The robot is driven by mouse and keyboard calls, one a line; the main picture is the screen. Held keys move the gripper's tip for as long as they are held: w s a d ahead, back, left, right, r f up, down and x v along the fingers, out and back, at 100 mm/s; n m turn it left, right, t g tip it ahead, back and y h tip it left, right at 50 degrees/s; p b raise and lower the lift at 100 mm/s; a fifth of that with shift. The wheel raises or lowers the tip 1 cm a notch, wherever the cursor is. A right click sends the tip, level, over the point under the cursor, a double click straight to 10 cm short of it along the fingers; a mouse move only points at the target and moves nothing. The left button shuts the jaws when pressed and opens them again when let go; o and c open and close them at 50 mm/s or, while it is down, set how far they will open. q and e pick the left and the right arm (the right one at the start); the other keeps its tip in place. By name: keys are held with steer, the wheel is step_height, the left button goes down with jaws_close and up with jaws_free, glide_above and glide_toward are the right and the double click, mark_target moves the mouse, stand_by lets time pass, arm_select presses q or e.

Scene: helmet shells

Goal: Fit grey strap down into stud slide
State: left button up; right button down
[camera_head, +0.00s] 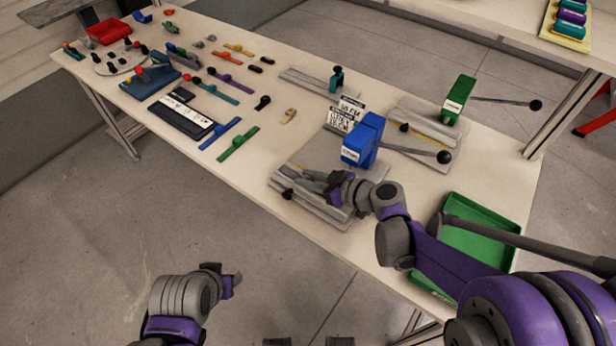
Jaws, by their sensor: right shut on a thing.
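The blue press (364,142) has a small white label and a lever with a black ball. It stands on a grey base with a slide (318,208) along its front, which I take for the stud slide. My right gripper (322,180) is over this slide, shut on a slim grey piece (308,174), which I take for the grey strap. The strap is partly hidden by the fingers, and I cannot tell whether it touches the slide. My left gripper (233,282) is low over the floor, off the table, and its finger opening is unclear.
A green press (458,98) stands behind to the right, with a green tray (470,245) at the near right. Coloured straps (238,143), small parts and a red bin (110,30) lie to the left. Bare tabletop (245,175) lies left of the blue press.

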steer(key=c, duration=0.6)
jaws_free()
steer(key=shift+d, duration=0.1)
steer(key=p+v, duration=0.1)
steer(key=v, duration=0.9)
steer(key=shift+s+d+r, duration=0.15)
steer(key=shift+s+d, duration=0.05)
steer(key=shift+d, duration=0.05)
steer(key=s+m+h+p, duration=0.1)
steer(key=s+g, duration=0.1)
steer(key=s, duration=0.1)
steer(key=s+m+h+p, duration=0.1)
steer(key=s, duration=0.1)
steer(key=shift+r+m+g+h+p, duration=0.3)
steer(key=shift+p, duration=0.05)
steer(key=s+d+r+m+h+p, duration=0.1)
steer(key=s+d+m+h+p, duration=0.1)
steer(key=s+d, duration=0.1)
steer(key=s+d+m+h+p, duration=0.1)
steer(key=s+d+m+h, duration=0.2)
steer(key=s, duration=0.1)
steer(key=s+d+r+m+g+h+p, duration=0.1)
steer(key=s+d+m+h+p, duration=0.1)
steer(key=s+d+m+h, duration=0.1)
steer(key=shift+s+d+r+p, duration=0.2)
steer(key=shift+s+r+p, duration=0.15)
steer(key=shift+s, duration=0.35)
